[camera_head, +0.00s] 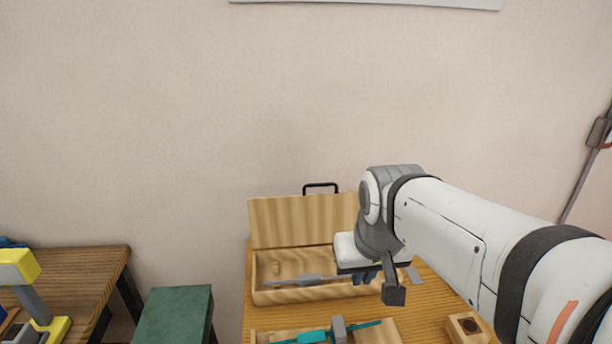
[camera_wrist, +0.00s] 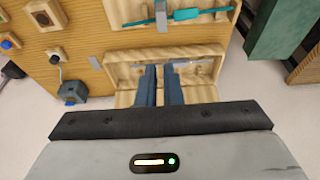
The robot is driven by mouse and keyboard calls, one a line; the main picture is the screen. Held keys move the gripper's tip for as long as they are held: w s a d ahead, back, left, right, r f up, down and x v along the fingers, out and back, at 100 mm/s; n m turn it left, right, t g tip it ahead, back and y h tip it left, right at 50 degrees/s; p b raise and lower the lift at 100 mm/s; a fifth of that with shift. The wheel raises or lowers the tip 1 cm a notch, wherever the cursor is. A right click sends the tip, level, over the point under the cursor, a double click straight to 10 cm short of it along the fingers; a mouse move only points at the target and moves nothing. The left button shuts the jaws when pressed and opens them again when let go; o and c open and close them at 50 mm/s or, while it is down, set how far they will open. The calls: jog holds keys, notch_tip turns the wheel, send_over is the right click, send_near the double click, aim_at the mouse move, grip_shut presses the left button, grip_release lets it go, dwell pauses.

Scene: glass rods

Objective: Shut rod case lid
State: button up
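The wooden rod case (camera_head: 310,296) stands at the back of the table, with its lid (camera_head: 290,222) open and upright along the far side. A black handle (camera_head: 320,185) shows above the lid's top edge. A grey rod (camera_head: 300,281) lies inside the case. My gripper (camera_head: 364,280) is over the right part of the case and hides part of the case and lid. In the wrist view, its two blue fingers (camera_wrist: 160,72) point into the case with a narrow empty gap between them. Whether they touch the case is unclear.
A wooden tray (camera_head: 265,338) with a teal rod (camera_head: 312,337) and a grey clamp-like piece (camera_head: 339,328) sits in front of the case. A small wooden block with a hole (camera_head: 467,327) is at right. A green-topped stand (camera_head: 175,313) and another table (camera_head: 80,272) stand left.

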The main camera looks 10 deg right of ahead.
jog(key=w+r, duration=0.2)
jog(key=w, duration=0.2)
jog(key=w+r, duration=0.2)
jog(key=w, duration=0.3)
jog(key=w+r, duration=0.2)
jog(key=w, duration=0.3)
jog(key=shift+w+a+r, duration=0.1)
jog(key=shift+r, duration=0.1)
grip_shut()
jog(key=w+f, duration=0.3)
jog(key=w, duration=2.8)
notch_tip(320, 180, down, 10)
jog(key=a+p, duration=0.1)
jog(key=p, duration=0.2)
jog(key=shift+s+r, duration=0.25)
jog(key=shift+s+f+b, duration=0.1)
jog(key=shift+b, duration=0.3)
